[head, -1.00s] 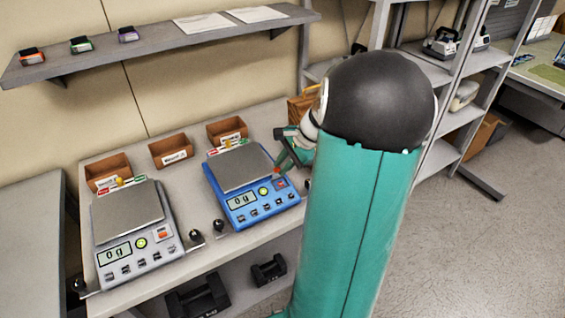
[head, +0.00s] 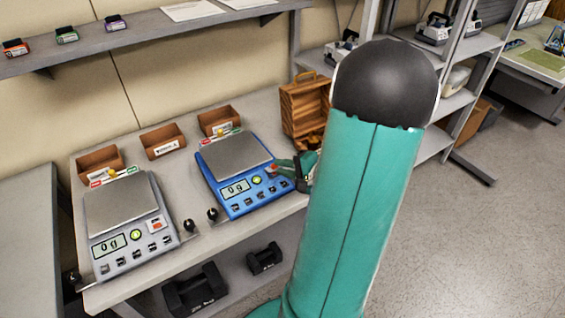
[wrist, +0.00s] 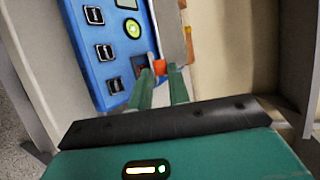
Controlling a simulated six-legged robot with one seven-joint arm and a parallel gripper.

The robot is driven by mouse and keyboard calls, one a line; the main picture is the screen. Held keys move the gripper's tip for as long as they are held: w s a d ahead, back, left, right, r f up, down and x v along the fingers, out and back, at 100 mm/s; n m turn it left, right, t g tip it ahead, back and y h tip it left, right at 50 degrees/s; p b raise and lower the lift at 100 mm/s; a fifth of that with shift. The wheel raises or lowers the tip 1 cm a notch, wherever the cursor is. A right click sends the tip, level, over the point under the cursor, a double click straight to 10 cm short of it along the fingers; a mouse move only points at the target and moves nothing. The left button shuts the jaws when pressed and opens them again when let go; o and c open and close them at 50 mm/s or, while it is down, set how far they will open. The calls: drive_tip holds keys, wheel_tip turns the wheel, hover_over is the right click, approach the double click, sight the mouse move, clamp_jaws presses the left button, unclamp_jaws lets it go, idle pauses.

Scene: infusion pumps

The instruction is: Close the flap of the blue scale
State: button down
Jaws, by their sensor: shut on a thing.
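The blue scale (head: 238,178) stands on the table, its display reading 0 g. My gripper (head: 278,166) is at the scale's right edge in the head view, low beside the control panel. In the wrist view my gripper's two green fingers (wrist: 160,80) are shut on a small orange-red tab (wrist: 159,68) at the panel's edge. The tab seems to belong to the flap, a thin pale piece (wrist: 152,64) seen nearly edge-on beside a dark square on the panel. The flap's exact angle is hard to tell, and the fingers partly cover it.
A grey scale (head: 125,210) stands to the left, with black knobs in front of the scales. Three brown bins (head: 162,142) line the back. A wooden case (head: 303,105) stands open behind my gripper. A shelf (head: 150,42) hangs above. Black weights (head: 195,290) lie below.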

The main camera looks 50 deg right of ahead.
drive_tip(key=shift+s+a+f+n+t, duration=0.15)
drive_tip(key=shift+f+n+t, duration=0.35)
drive_tip(key=shift+t, duration=0.5)
drive_tip(key=c, duration=1.4)
unclamp_jaws()
drive_tip(key=shift+f, duration=0.1)
